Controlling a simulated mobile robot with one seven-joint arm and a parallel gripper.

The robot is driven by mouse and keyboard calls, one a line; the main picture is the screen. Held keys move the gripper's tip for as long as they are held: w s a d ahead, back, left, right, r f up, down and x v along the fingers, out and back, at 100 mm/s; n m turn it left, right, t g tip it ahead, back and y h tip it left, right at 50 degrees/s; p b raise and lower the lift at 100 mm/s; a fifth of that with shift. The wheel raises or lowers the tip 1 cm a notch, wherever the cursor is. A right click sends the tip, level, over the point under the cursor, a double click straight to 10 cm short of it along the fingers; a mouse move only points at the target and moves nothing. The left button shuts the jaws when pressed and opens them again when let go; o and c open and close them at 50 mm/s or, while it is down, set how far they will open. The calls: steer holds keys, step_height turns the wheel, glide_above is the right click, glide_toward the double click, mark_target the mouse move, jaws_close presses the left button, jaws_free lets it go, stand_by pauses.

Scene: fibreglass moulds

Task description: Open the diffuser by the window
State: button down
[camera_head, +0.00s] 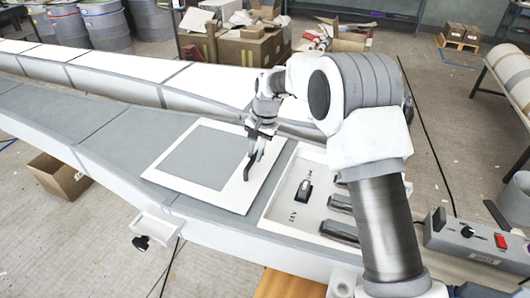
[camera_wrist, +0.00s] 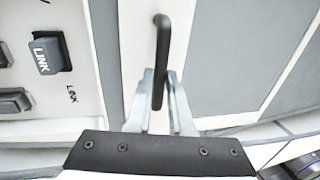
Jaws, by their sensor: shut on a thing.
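A flat white-framed panel (camera_head: 163,172) with a grey centre lies on the long grey-and-white structure; I take it to be the diffuser. A black bar handle (camera_head: 248,171) stands on the right part of its frame. In the wrist view the handle (camera_wrist: 163,35) rises between the two metal fingers. My gripper (camera_head: 259,142) is shut on this handle, and it also shows in the wrist view (camera_wrist: 160,85). No window is recognisable.
Right of the panel is a white recessed tray (camera_head: 274,205) with a dark LINK switch (camera_head: 304,189) and several dark grey blocks. A control box (camera_head: 470,238) with a red switch stands at the lower right. Cardboard boxes (camera_head: 245,48) and drums stand behind.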

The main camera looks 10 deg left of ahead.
steer(key=shift+r, duration=0.1)
steer(key=c, duration=0.8)
jaws_free()
steer(key=shift+r, duration=0.1)
steer(key=d+r, duration=0.3)
steer(key=r, duration=1.3)
steer(key=shift+s+d+r, duration=0.2)
steer(key=shift+s+r, duration=0.1)
steer(key=shift+r, duration=0.1)
steer(key=s+d+r+n+t+h, duration=0.1)
steer(key=s+d+r+t, duration=0.1)
steer(key=s+d+r, duration=0.45)
steer(key=s+d+r+t, duration=0.1)
steer(key=s+d+r, duration=0.2)
steer(key=s+d, duration=0.55)
steer(key=s+d+f+t, duration=0.1)
steer(key=s+d+f, duration=0.2)
steer(key=s+d, duration=0.2)
steer(key=s+d+f+n+t+h, duration=0.1)
steer(key=s+d+f, duration=0.2)
steer(key=s+d, duration=0.3)
steer(key=s, duration=0.5)
steer(key=shift+f, duration=0.25)
